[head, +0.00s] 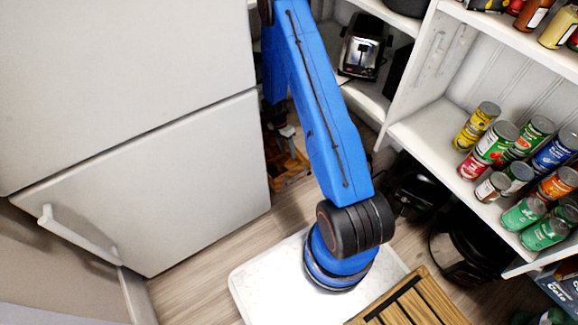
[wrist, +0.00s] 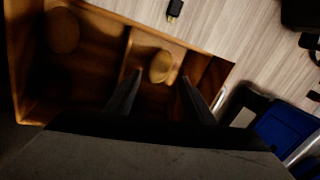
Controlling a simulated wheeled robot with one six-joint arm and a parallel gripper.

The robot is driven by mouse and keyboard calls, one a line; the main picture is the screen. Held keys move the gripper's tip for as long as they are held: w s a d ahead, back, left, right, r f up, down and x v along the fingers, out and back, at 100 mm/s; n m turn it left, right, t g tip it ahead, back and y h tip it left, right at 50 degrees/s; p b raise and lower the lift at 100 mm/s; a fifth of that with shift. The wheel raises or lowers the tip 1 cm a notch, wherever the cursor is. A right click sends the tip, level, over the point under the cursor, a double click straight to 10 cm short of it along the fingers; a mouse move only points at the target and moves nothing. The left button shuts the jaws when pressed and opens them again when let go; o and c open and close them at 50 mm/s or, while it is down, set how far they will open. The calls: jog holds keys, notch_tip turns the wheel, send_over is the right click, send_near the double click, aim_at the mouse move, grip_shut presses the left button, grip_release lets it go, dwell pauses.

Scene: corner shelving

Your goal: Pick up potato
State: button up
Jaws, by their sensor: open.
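A brown, rounded potato (wrist: 161,67) lies in a compartment of a wooden crate (wrist: 125,18) in the wrist view. My gripper (wrist: 161,78) is open and empty, with its two dark fingers pointing at the potato, one to each side in the picture. I cannot tell how much height is left between fingertips and potato. A second brown, round item (wrist: 62,30) lies in the crate's left compartment, in shadow. In the head view the crate (head: 287,168) shows on the floor beside the fridge, partly hidden behind my blue arm; the potato cannot be made out there.
The fridge (head: 190,170) stands close left of the crate, and white shelving (head: 415,125) with several cans stands right. A toaster (head: 362,45) sits on a back shelf. In the wrist view, a small black object (wrist: 174,9) lies on the wood floor and a blue box (wrist: 283,130) stands right.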

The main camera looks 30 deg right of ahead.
aim_at(290, 162)
jog(key=shift+x, duration=3.85)
jog(key=shift+c, duration=0.4)
jog(key=c, duration=0.8)
